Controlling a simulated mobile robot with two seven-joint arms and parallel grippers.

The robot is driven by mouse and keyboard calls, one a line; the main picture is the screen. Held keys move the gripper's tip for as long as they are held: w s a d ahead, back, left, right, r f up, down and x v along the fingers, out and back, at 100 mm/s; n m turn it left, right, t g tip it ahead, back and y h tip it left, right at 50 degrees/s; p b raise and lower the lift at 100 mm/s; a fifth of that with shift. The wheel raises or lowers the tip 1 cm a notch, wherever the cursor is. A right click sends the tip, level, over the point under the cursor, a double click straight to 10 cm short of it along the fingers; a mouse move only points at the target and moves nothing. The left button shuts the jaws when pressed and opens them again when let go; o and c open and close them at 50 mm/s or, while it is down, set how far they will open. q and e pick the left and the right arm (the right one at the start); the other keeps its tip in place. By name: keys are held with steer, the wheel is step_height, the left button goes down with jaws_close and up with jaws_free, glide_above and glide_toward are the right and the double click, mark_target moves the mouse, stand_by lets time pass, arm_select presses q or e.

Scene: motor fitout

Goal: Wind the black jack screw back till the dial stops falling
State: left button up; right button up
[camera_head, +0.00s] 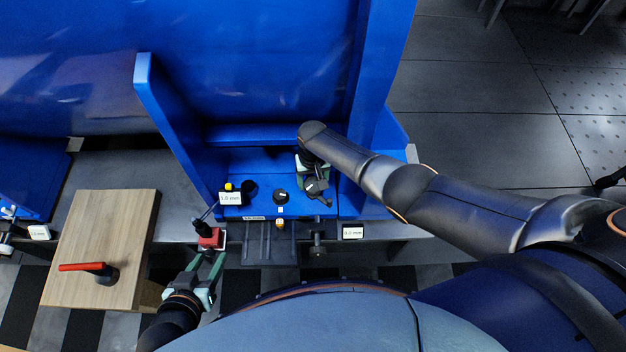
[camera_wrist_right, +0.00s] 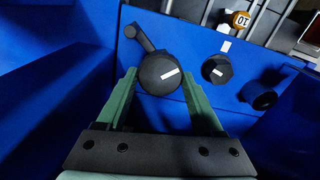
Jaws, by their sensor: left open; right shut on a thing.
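The black jack screw (camera_wrist_right: 158,76) has a round head with a white stripe and a side crank handle, and stands on the blue base. My right gripper (camera_wrist_right: 160,92) is shut on this head, one green finger on each side. In the head view the right gripper (camera_head: 315,182) is over it at the right of the base, partly hiding it. My left gripper (camera_head: 208,266) is open in front of the table edge, just below a small red block (camera_head: 210,239) with a dark rod. I cannot make out a dial face or its reading.
A second black knob with a white mark (camera_head: 281,197) stands left of the right gripper, with a black cylinder (camera_head: 249,187) beyond it. Blue walls flank the base.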

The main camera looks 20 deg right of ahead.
steer(key=n, duration=0.5)
steer(key=shift+s+n, duration=0.1)
steer(key=shift+n, duration=2)
steer(key=o, duration=1.4)
